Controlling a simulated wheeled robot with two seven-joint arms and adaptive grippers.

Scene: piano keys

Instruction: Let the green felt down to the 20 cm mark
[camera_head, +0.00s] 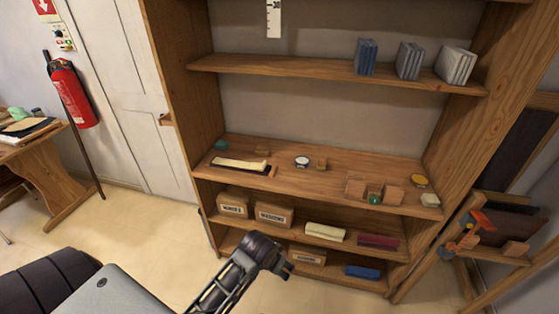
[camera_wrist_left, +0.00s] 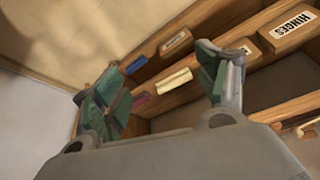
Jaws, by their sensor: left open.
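A white scale (camera_head: 273,18) with a 30 mark hangs at the top of the shelf unit in the head view. Its upper part is cut off by the frame edge. I cannot make out a hanging green felt in either view. My left gripper (camera_head: 283,262) is in front of the lower shelves in the head view. In the left wrist view the left gripper (camera_wrist_left: 162,82) has its two fingers wide apart with nothing between them touching either finger. My right gripper is not in view.
The wooden shelf unit (camera_head: 320,69) holds books (camera_head: 408,60), a cream roll (camera_head: 325,232), a maroon roll (camera_head: 378,240) and labelled boxes (camera_head: 274,215). A fire extinguisher (camera_head: 70,92) hangs at left. Floor is clear in front of the door.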

